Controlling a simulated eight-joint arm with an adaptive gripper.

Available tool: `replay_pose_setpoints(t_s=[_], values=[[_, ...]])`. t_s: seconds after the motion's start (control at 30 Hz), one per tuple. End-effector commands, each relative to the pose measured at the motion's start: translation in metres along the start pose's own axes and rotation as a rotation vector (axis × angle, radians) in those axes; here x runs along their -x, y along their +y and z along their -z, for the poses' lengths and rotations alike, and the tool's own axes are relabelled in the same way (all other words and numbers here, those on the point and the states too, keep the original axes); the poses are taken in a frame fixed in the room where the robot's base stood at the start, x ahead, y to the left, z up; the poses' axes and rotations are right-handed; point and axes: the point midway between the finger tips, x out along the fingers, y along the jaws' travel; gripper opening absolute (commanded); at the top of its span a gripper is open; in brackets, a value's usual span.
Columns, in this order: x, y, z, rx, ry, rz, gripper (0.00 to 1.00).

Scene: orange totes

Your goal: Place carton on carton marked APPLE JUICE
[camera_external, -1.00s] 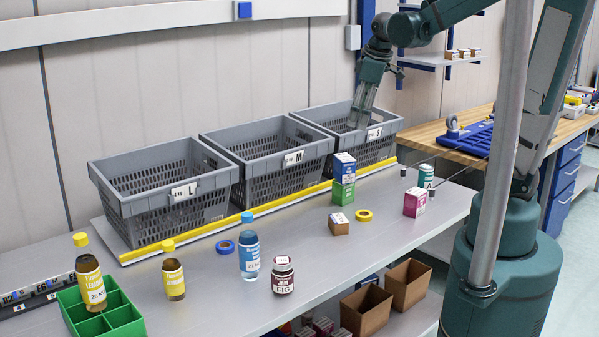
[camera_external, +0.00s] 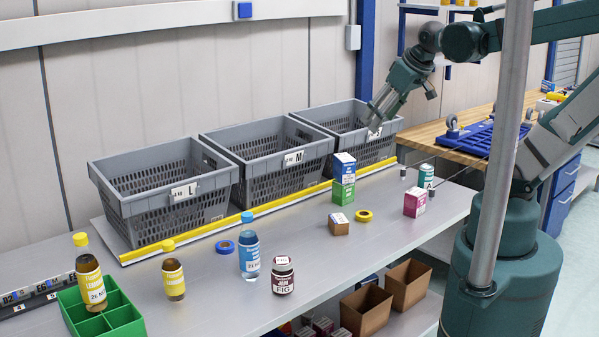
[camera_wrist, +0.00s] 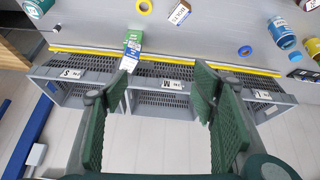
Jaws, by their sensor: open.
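A blue-and-white carton (camera_external: 344,167) stands on top of a green carton (camera_external: 342,193), close to the yellow strip in front of the totes. A green carton face (camera_wrist: 132,41) with a white panel shows in the wrist view. The lettering on the cartons is too small to read, so I cannot tell which is marked APPLE JUICE. My gripper (camera_external: 377,120) is open and empty, tilted over the tote marked S; its fingers also show in the wrist view (camera_wrist: 161,88).
Grey totes marked L (camera_external: 125,207), M (camera_external: 265,158) and S (camera_external: 392,127) line the back. A yellow tape roll (camera_external: 363,215), blue tape roll (camera_external: 225,247), bottles and a maroon jar (camera_external: 283,278) stand on the table. A green divided crate (camera_external: 128,314) is at front left.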

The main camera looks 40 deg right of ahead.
Motion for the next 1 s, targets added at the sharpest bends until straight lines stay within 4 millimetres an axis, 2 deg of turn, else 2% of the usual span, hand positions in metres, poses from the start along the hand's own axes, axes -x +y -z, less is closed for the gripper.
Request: replay_pose_setpoints(t_s=[0.1, 0.27, 0.7, 1.0], values=[[0.004, -0.004, -0.011, -0.045, 0.023, 0.002, 0.58], [0.007, -0.007, -0.017, -0.084, 0.043, 0.004, 0.58], [0.008, -0.008, -0.018, -0.097, 0.05, 0.005, 0.58], [-0.005, -0.009, -0.027, -0.096, 0.05, 0.005, 0.58]])
